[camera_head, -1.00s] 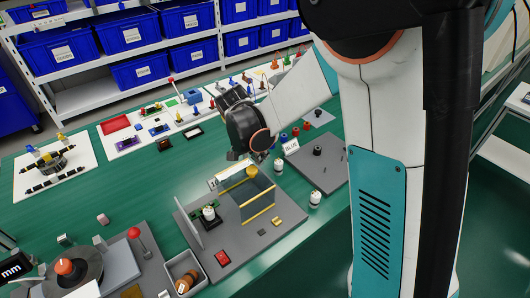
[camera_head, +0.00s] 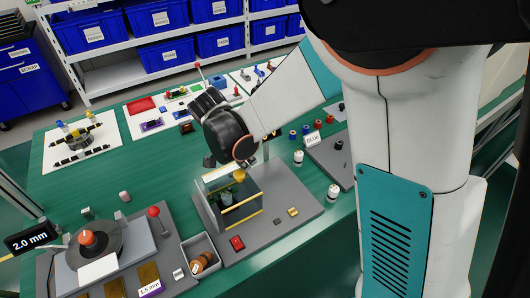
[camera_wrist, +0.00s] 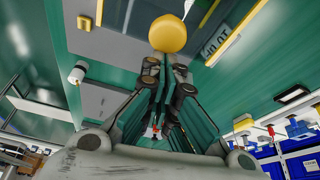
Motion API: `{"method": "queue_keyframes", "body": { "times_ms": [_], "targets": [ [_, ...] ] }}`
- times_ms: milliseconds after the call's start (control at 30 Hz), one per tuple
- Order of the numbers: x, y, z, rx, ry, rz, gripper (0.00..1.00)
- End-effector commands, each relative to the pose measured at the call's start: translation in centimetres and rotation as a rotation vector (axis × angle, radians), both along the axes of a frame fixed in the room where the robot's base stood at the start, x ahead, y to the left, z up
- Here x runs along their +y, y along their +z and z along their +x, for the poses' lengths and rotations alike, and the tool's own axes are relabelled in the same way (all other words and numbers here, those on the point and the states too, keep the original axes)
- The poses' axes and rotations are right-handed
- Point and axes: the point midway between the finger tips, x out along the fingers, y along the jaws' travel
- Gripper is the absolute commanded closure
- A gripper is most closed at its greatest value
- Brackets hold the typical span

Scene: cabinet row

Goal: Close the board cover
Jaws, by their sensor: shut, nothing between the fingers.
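The board cover (camera_head: 243,214) is a clear panel with yellow edge strips. In the head view it stands over the green board (camera_head: 226,197) on a grey base (camera_head: 275,212). I cannot tell whether it is fully seated. A yellow round knob (camera_head: 239,174) shows at its top, with a white label beside it. My gripper (camera_head: 238,160) is just above and behind the knob; its fingertips are partly hidden. In the wrist view my gripper (camera_wrist: 168,68) is shut and empty, its tips close to the yellow knob (camera_wrist: 168,33). I cannot tell whether they touch.
A red switch (camera_head: 237,243) and a yellow block (camera_head: 293,211) sit on the base's front part. A grey bin (camera_head: 203,259) with a brown part stands to the left. White-topped cylinders (camera_head: 333,192) stand to the right.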

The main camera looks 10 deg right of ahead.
Motion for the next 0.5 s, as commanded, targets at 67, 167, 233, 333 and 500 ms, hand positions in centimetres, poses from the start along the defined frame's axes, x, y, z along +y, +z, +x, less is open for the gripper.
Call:
{"method": "queue_keyframes", "body": {
  "times_ms": [67,167,233,333,500],
  "targets": [
    [1.2,0.0,-0.4,0.001,0.003,0.000,1.00],
    [1.5,0.0,-0.5,0.001,0.000,0.000,1.00],
    [1.5,0.0,-0.5,0.001,0.000,0.000,1.00],
    [1.4,0.0,-0.5,0.001,0.000,0.000,1.00],
    [0.5,0.1,0.1,0.000,-0.002,0.000,1.00]
  ]
}}
